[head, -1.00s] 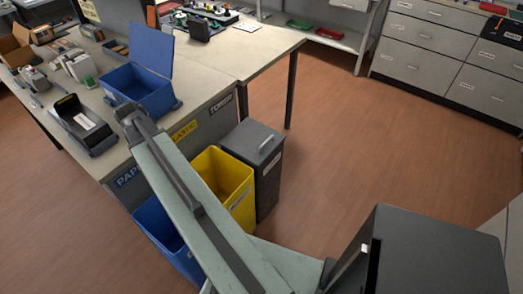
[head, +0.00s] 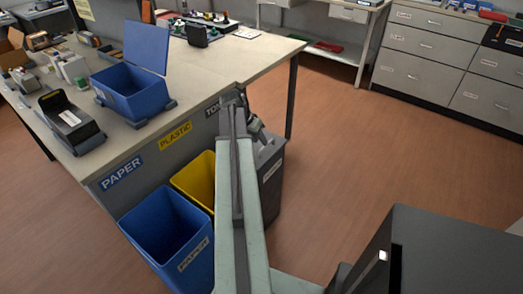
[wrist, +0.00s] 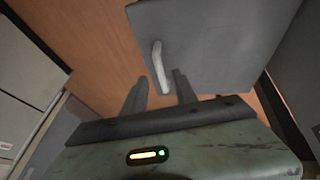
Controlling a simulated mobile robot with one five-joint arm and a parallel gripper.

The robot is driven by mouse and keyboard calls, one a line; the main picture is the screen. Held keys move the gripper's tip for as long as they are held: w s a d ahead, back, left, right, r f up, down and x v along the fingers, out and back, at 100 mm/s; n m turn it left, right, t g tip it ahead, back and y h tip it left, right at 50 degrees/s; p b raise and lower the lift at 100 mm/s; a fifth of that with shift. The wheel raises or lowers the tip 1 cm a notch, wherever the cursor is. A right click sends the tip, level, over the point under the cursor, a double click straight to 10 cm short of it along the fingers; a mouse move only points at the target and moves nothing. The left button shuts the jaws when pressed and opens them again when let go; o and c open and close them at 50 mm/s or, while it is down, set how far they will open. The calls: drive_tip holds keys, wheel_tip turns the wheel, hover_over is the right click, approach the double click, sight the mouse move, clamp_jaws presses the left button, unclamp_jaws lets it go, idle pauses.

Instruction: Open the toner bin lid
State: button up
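The toner bin (head: 271,185) is a dark grey bin at the end of the bench, partly hidden behind my arm in the head view. Its flat grey lid (wrist: 220,45) looks shut in the wrist view and carries a pale bar handle (wrist: 160,66). My gripper (wrist: 160,92) is open and empty, its two dark fingers pointing toward the handle, one to each side of its near end. The handle appears beyond the fingertips; I cannot tell the exact gap. In the head view my gripper (head: 256,128) is over the bin's lid, mostly hidden by my arm.
A yellow plastic bin (head: 195,180) and a blue paper bin (head: 165,235) stand left of the toner bin. The bench (head: 225,70) edge is close behind my gripper, with an open blue box (head: 140,100) on it.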

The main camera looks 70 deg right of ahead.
drive_tip(key=b+x, duration=0.2)
drive_tip(key=x, duration=0.2)
drive_tip(key=shift+r, duration=0.1)
drive_tip(key=shift+w, duration=0.1)
drive_tip(key=c, duration=0.7)
clamp_jaws()
idle(0.3)
